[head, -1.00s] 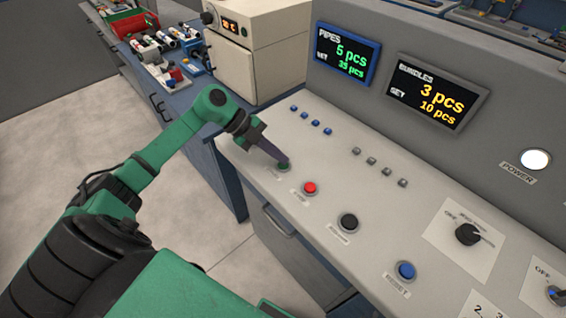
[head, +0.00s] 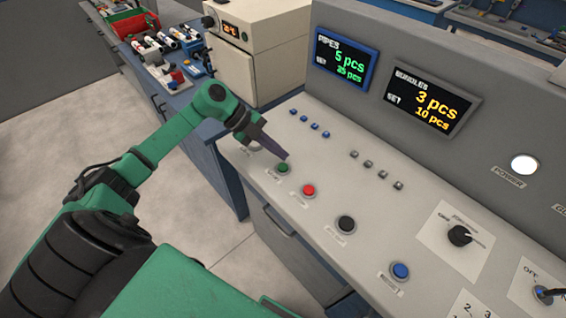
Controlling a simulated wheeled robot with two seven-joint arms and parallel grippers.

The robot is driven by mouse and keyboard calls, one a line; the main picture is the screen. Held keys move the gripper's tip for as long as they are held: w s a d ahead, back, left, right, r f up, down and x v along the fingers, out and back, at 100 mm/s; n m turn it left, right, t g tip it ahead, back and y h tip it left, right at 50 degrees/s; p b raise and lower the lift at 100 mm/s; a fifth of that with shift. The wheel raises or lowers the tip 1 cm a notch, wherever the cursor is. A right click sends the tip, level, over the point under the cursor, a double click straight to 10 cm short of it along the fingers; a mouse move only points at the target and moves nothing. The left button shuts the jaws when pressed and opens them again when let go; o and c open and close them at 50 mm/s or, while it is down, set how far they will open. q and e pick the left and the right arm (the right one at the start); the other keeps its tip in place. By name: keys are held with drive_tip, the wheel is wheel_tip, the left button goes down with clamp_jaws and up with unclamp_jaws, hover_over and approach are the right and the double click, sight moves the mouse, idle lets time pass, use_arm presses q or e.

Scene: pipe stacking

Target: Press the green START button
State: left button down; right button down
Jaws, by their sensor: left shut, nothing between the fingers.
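The green START button (head: 283,168) sits on the sloped light-grey control panel (head: 330,190), at the left end of a row of buttons. My left gripper (head: 284,156) is shut and empty. Its dark fingertips are just above and behind the green button, and the button's top shows clear of them. A small gap seems to lie between them, though its height is hard to judge. My right gripper is out of view.
The red button (head: 308,190) is close beside the green one, then a black button (head: 346,223) and a blue button (head: 400,271). Small blue switches (head: 310,124) lie behind. Two displays (head: 346,55) stand at the back.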

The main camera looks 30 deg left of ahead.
sight(279, 165)
use_arm(q)
wheel_tip(279, 165, up, 4)
drive_tip(key=shift+f+p, duration=0.2)
drive_tip(key=shift+p, duration=1)
drive_tip(key=shift+f, duration=0.1)
